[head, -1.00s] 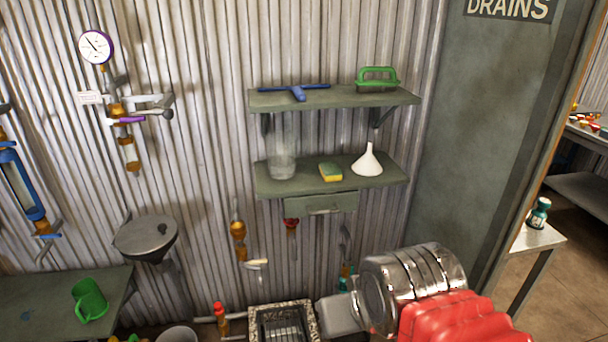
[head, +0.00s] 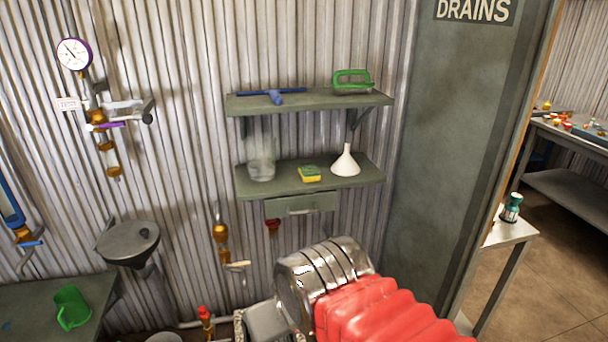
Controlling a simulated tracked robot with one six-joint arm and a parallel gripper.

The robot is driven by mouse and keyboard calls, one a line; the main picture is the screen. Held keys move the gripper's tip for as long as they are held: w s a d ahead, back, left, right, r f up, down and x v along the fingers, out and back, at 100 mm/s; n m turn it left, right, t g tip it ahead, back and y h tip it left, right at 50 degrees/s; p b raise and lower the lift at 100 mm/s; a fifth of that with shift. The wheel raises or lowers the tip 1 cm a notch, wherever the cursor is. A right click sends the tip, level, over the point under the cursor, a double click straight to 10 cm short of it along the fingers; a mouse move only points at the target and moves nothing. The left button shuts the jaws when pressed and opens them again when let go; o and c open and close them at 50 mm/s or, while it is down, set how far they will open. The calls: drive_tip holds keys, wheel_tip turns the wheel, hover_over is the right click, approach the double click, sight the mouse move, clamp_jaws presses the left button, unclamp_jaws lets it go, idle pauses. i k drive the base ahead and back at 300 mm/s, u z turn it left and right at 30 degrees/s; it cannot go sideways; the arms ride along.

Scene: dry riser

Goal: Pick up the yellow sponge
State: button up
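The yellow sponge (head: 310,174) has a green top and lies on the lower wall shelf (head: 270,188). It sits between a clear glass cylinder (head: 261,168) on its left and a white funnel (head: 345,162) on its right, apart from both. My arm, with a shiny metal part and a red ribbed sleeve, shows at the bottom, below and in front of the shelf. No gripper fingers can be made out in this view. Nothing covers the sponge.
The upper shelf (head: 300,104) holds a blue squeegee (head: 275,95) and a green-handled brush (head: 352,82). A drawer (head: 300,204) hangs under the lower shelf. Pipes with a gauge (head: 74,54) and a grey basin (head: 128,243) are on the left. A grey panel (head: 440,150) stands right of the shelves.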

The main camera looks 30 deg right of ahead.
sight(309, 172)
drive_tip(key=z, duration=0.05)
drive_tip(key=i, duration=1)
drive_tip(key=u, duration=0.05)
